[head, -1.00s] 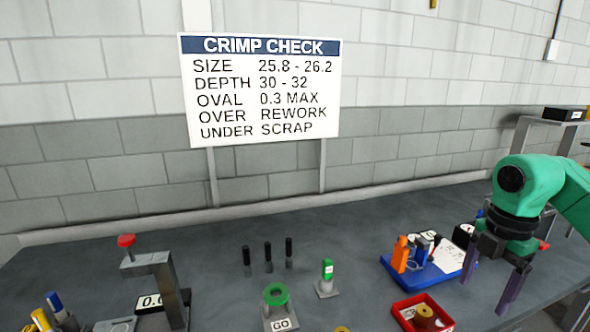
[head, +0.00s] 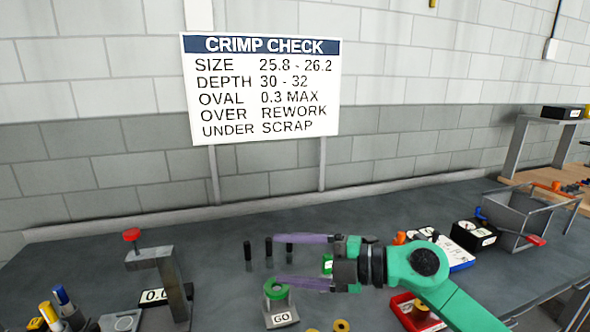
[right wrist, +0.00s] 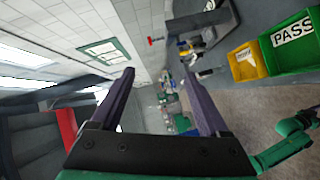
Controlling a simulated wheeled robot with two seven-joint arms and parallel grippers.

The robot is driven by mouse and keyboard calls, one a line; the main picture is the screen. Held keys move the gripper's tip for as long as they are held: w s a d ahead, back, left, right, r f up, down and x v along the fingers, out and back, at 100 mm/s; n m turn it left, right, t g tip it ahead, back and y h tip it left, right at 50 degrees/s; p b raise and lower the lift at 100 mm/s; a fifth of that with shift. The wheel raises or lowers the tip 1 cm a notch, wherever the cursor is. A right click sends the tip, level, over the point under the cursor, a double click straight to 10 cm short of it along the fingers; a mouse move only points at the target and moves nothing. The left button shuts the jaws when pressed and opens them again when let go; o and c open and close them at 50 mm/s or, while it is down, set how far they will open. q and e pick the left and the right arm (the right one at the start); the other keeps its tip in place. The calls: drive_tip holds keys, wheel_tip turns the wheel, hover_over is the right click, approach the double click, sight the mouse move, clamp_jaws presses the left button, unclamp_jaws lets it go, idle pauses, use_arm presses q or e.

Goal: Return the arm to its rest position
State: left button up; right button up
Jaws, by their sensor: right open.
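My right gripper (head: 290,261) is in the middle of the head view, above the table. Its arm comes in from the right and its two purple fingers point left. The fingers are spread apart with nothing between them. In the head view they pass in front of the black pins and a green-topped piece. In the right wrist view the open fingers (right wrist: 160,88) point out over the room, with nothing held. My left gripper does not show in the head view.
A GO gauge with a green ring (head: 281,316) stands just below the fingers. A grey press with a red knob (head: 165,270) is at left. Green (right wrist: 290,45) and yellow (right wrist: 247,62) bins show in the right wrist view.

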drive_tip(key=w+d+r+m+t, duration=0.4)
drive_tip(key=r+m+t, duration=0.1)
drive_tip(key=m+t, duration=0.55)
drive_tip(key=w+d+f+m+t+h, duration=0.2)
drive_tip(key=d+f+m+t+h, duration=0.2)
drive_tip(key=d+m+h, duration=0.35)
drive_tip(key=s+d+f+m+g+h, duration=0.3)
drive_tip(key=d+f+m+h, duration=0.15)
drive_tip(key=f, duration=0.45)
drive_tip(key=s+d+f+m+g+h, duration=0.2)
drive_tip(key=d+f+m+g+h, duration=0.15)
drive_tip(key=d+f, duration=0.4)
drive_tip(key=s+f+m+g, duration=0.1)
drive_tip(key=s+f+g, duration=0.8)
drive_tip(key=s+f, duration=0.9)
drive_tip(key=s+f+g+b, duration=0.1)
drive_tip(key=s+f+b, duration=0.15)
drive_tip(key=f, duration=1.15)
drive_tip(key=s+f+g+b, duration=0.1)
drive_tip(key=f+b, duration=0.3)
drive_tip(key=f, duration=1)
drive_tip(key=s+d+f+b, duration=0.3)
drive_tip(key=s+f, duration=1.3)
drive_tip(key=f, duration=0.1)
drive_tip(key=shift+s+f+g, duration=0.15)
drive_tip(key=shift+f+g, duration=0.05)
drive_tip(key=shift+g, duration=0.2)
